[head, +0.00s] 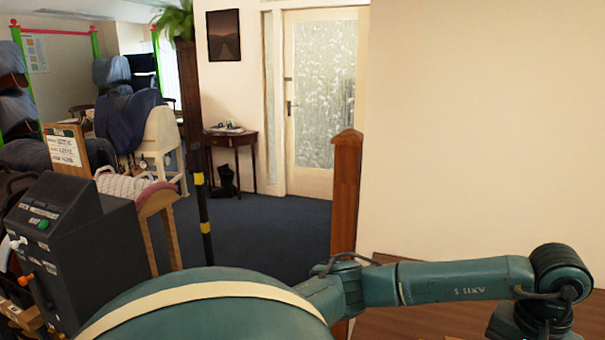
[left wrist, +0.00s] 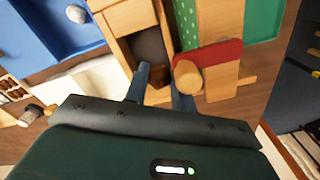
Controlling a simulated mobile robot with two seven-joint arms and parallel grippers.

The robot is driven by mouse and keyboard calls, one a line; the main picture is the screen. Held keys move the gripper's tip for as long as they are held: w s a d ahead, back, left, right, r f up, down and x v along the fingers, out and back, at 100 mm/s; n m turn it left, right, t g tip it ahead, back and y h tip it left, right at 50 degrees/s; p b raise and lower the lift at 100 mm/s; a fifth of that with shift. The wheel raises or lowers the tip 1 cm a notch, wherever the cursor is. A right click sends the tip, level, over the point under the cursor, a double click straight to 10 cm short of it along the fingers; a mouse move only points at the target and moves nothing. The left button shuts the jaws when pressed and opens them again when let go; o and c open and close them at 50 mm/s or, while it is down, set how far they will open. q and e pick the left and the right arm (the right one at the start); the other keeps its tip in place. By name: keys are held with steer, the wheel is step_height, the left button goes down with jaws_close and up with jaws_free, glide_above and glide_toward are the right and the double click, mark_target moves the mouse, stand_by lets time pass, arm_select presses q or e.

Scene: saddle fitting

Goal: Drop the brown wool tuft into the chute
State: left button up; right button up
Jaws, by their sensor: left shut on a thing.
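In the left wrist view, my left gripper (left wrist: 161,82) is shut on a small dark brown tuft (left wrist: 157,84), seen between its two blue-grey fingers. The fingers and tuft appear over the near end of a wooden box with a dark opening (left wrist: 150,46), which looks like the chute. I cannot tell how high the tuft is above it, and the fingers partly hide the opening. The head view shows neither the tuft nor the left gripper. An arm of mine reaches to the right there, its gripper out of frame.
A red-edged wooden piece (left wrist: 220,53) with a round peg (left wrist: 187,76) stands right beside the fingers. In the head view, a dark control box (head: 75,240) stands at left.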

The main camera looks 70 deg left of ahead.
arm_select(q)
steer(key=o, duration=1)
steer(key=shift+o, duration=0.2)
arm_select(e)
steer(key=shift+w+d+r, duration=0.1)
steer(key=shift+w, duration=0.05)
arm_select(q)
step_height(320, 180, up, 13)
arm_select(e)
steer(key=shift+s, duration=0.2)
arm_select(q)
steer(key=shift+r, duration=0.1)
arm_select(e)
steer(key=shift+w+d, duration=0.1)
